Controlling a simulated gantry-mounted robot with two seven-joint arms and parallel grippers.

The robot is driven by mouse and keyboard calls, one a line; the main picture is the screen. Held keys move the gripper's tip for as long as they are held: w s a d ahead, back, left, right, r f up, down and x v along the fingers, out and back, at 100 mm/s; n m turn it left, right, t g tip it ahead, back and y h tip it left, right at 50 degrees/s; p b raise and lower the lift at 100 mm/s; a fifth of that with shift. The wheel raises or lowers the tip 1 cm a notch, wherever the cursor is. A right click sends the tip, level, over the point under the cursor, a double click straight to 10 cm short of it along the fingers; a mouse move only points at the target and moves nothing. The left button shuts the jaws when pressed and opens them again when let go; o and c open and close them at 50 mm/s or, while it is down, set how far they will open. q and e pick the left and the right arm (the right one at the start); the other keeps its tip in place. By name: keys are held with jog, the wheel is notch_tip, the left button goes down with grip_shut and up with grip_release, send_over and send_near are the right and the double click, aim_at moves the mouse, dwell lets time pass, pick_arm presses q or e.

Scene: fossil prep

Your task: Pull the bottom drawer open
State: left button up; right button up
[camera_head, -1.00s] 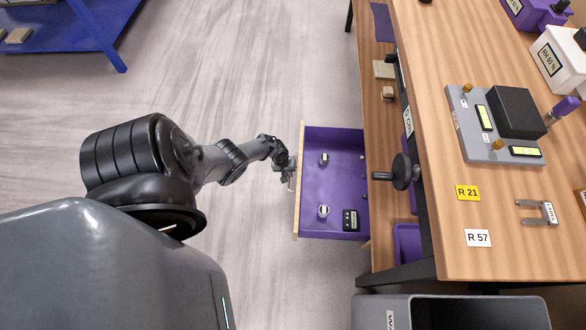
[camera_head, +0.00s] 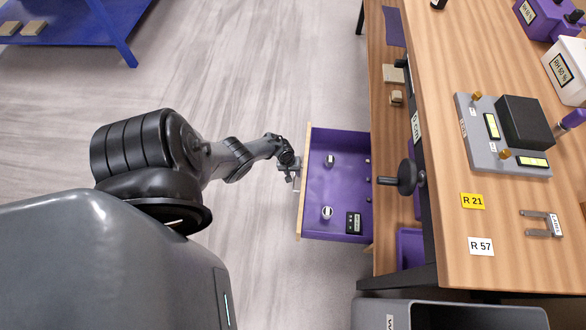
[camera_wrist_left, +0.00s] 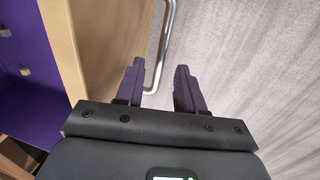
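A purple drawer (camera_head: 338,185) with a light wooden front (camera_head: 304,183) stands pulled out from the left side of the bench. The head view does not show clearly which level it belongs to. Its metal bar handle (camera_head: 296,181) is on the outer face; the handle also shows in the left wrist view (camera_wrist_left: 163,45). My left gripper (camera_head: 291,168) is at the handle, outside the drawer front. In the left wrist view its two dark fingers (camera_wrist_left: 159,80) are apart, with the handle's bent end between them, closer to the left finger. My right gripper is out of view.
The drawer holds small round-topped items (camera_head: 327,212) and a dark labelled box (camera_head: 354,222). The wooden bench (camera_head: 440,110) carries a grey fixture (camera_head: 500,160) and labels. A grey bin (camera_head: 450,316) stands at the front.

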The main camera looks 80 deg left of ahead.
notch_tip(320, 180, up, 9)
jog(key=p, duration=0.8)
